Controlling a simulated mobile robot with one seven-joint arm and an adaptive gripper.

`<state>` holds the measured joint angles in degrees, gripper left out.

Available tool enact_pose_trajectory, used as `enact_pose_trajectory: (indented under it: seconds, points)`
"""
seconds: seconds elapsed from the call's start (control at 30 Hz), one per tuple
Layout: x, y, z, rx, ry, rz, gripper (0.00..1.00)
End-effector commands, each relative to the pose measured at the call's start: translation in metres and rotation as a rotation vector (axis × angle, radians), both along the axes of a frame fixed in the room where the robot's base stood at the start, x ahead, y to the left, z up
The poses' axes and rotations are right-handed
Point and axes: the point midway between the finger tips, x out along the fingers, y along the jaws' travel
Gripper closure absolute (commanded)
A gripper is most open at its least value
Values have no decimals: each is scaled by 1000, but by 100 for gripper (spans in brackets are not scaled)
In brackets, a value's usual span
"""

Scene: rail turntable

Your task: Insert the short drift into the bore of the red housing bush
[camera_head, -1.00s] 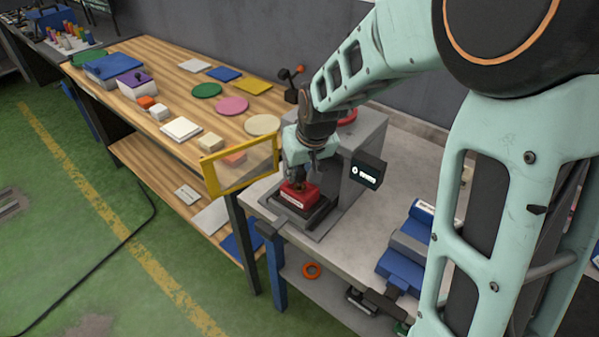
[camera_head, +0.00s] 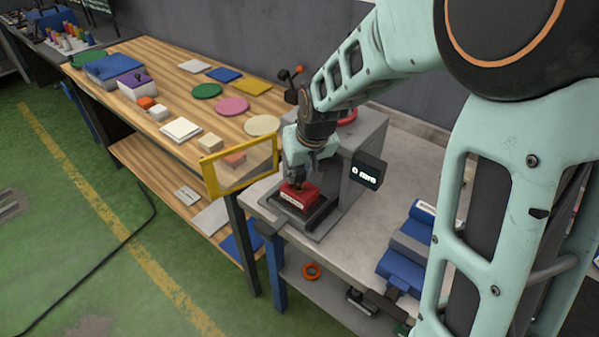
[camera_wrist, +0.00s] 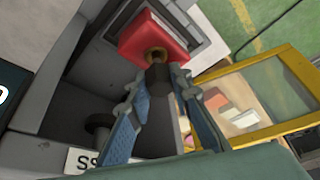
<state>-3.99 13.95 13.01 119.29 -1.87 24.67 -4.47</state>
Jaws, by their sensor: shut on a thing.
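The red housing bush (camera_head: 297,195) sits on a dark plate on the grey machine at the end of the bench. In the wrist view the red housing (camera_wrist: 152,42) shows a brass-coloured bore facing my gripper. My gripper (camera_head: 299,180) is directly above the housing. In the wrist view my gripper (camera_wrist: 161,92) is shut on the short drift (camera_wrist: 157,77), a dark stub between the fingertips. The drift's end is at or very near the bore's mouth; I cannot tell whether it has entered.
A yellow-framed clear guard (camera_head: 240,166) stands just left of the housing. The grey machine body (camera_head: 362,140) with a small display (camera_head: 369,171) rises to the right. A wooden bench (camera_head: 175,85) with coloured discs and blocks lies at the left. Blue items (camera_head: 402,262) lie front right.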

Motion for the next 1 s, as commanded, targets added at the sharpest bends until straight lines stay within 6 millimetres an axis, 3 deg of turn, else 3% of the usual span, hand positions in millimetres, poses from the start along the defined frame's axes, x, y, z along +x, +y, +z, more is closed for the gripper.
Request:
enact_pose_trajectory:
  seconds: [1.0]
  points:
    - [0, 0, -16, 0, 0, 0, 100]
